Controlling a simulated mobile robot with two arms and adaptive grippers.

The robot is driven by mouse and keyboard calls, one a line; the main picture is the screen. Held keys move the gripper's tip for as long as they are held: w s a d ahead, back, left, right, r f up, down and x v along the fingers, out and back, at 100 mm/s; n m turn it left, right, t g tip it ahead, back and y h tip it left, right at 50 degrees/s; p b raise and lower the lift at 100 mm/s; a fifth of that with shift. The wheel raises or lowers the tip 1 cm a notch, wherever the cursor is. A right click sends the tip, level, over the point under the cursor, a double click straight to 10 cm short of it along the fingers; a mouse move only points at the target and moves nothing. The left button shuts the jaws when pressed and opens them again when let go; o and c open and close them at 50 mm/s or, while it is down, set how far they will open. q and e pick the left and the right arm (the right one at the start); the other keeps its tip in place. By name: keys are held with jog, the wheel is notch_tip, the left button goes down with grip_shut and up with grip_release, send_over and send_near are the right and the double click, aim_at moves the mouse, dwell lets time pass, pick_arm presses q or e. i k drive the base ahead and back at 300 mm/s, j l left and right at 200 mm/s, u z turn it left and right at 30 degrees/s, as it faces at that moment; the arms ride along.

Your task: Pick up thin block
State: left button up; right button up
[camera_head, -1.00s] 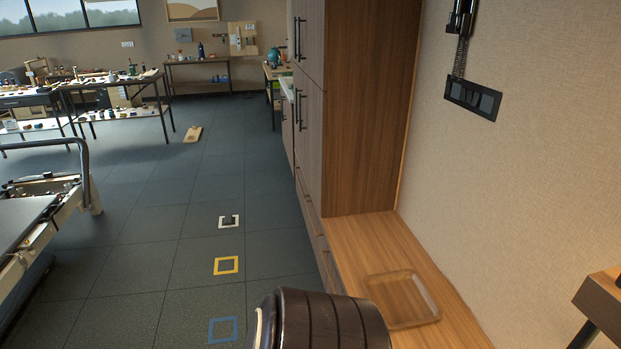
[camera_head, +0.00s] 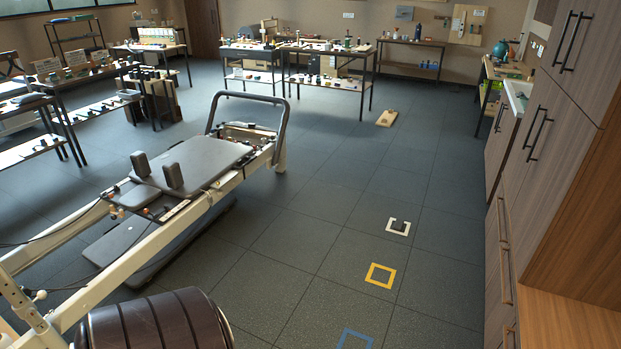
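No thin block can be clearly made out. A small dark block (camera_head: 399,226) lies on the floor inside a white square outline, right of centre, but I cannot tell how thin it is. A flat light wooden piece (camera_head: 387,118) lies on the floor farther back. Neither of my grippers is in view.
A reformer bed (camera_head: 195,163) stands at left centre. A dark brown ribbed rounded object (camera_head: 155,322) is close at the bottom left. Wooden cabinets (camera_head: 540,150) line the right. Yellow (camera_head: 380,275) and blue (camera_head: 355,339) squares mark the floor. Loaded tables (camera_head: 330,80) stand behind.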

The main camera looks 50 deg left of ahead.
aim_at(398, 224)
jog(key=i+j+u, duration=0.3)
jog(key=i+j, duration=0.2)
jog(key=i+j+u, duration=0.65)
jog(key=i, duration=0.45)
jog(key=i+j+z, duration=0.15)
jog(key=i, duration=0.25)
jog(key=i+j+z, duration=0.6)
jog(key=z, duration=0.2)
jog(key=j, duration=0.1)
